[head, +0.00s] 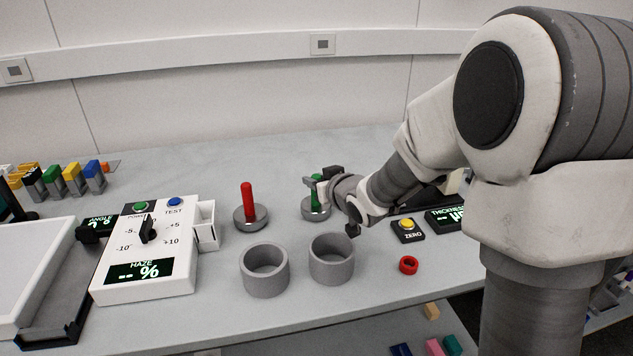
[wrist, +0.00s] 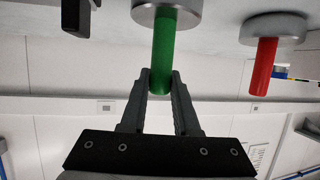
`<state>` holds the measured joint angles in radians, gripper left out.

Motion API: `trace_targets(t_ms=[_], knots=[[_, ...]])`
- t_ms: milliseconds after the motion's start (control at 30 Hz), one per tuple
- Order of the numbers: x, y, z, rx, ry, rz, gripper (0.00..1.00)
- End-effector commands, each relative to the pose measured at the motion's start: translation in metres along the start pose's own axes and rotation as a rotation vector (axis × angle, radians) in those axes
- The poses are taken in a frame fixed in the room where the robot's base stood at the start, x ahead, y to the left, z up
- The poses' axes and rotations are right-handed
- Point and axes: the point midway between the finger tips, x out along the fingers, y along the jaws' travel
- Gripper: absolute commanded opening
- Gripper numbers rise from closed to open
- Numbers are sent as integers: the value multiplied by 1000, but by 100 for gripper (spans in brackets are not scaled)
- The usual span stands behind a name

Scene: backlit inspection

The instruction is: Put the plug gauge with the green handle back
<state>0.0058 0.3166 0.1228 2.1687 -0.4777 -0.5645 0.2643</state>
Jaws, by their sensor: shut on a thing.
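The plug gauge with the green handle (head: 315,209) has a metal disc at its lower end. It is upright at the back of the table, beyond the grey rings. My gripper (head: 316,184) is shut on its green handle, which shows between the two fingers in the wrist view (wrist: 163,50). My gripper hides part of the handle in the head view. I cannot tell whether the disc touches the table. A similar gauge with a red handle (head: 247,197) stands to its left; it also shows in the wrist view (wrist: 263,65).
Two open grey rings (head: 265,285) (head: 331,274) stand in front of the gauges. A white haze meter (head: 150,284) is at the left.

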Motion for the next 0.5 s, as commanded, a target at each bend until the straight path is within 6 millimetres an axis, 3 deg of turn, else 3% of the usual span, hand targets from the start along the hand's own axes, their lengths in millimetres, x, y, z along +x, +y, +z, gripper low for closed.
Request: trace_targets(t_ms=[33,67,200,500], knots=[[2,-2,13,6,-23,-3,0],[2,-2,15,7,-26,-3,35],[2,-2,17,7,-29,-3,59],[2,-2,17,7,-31,-3,59]])
